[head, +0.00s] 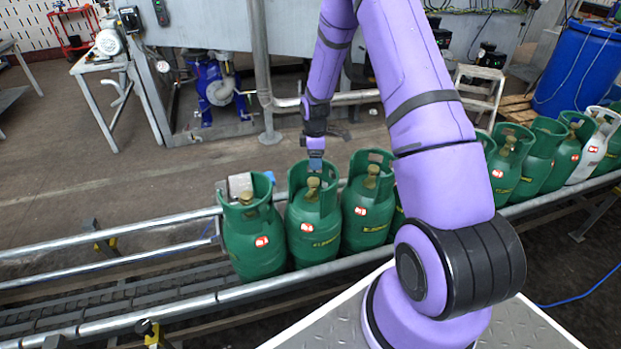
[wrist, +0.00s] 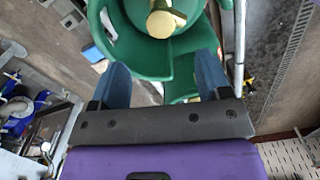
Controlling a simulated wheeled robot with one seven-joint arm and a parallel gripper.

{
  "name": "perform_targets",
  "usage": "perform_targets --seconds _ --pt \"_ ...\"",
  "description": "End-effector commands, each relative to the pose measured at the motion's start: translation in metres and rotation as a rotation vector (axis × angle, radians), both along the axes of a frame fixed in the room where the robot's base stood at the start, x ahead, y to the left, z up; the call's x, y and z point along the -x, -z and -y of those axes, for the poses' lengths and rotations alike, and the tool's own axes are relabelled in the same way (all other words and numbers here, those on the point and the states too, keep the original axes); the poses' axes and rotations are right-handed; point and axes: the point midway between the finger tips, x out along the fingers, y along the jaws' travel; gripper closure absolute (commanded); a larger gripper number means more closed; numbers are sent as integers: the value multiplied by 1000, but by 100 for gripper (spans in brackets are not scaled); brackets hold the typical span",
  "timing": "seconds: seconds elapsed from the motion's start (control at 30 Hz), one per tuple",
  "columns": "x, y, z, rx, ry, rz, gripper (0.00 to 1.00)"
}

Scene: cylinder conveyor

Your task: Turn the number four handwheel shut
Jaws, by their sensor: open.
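Green gas cylinders with brass valves inside their collars stand in a row on the conveyor; no handwheel number is readable. My gripper (head: 315,162) points down over the second cylinder from the left (head: 313,232), just above its brass valve (head: 312,190). In the wrist view, my gripper (wrist: 162,64) has its two blue fingers apart with nothing between them. A brass valve (wrist: 164,20) inside a green collar lies just beyond the fingertips, apart from them. The leftmost cylinder (head: 253,240) and the third cylinder (head: 368,215) flank it. My arm hides part of the row.
The conveyor's front rail (head: 160,312) runs along the row, and its left end is empty. More green cylinders and a white cylinder (head: 597,146) stand to the right. A blue drum (head: 578,70), a step stool (head: 480,95) and a blue pump (head: 215,85) stand behind.

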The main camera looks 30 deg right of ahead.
Motion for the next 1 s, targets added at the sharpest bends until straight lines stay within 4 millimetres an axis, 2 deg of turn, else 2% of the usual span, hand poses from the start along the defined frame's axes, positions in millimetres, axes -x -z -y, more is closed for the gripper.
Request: perform_targets --seconds 0.3,0.5,0.7,0.97,1.0 --pt "1 56 -1 -1 0 -3 29" --pt "0 82 -1 0 1 -2 29" --pt "0 94 -1 0 0 0 29" --pt "0 95 0 0 0 0 29" --pt "0 95 0 0 1 0 32"
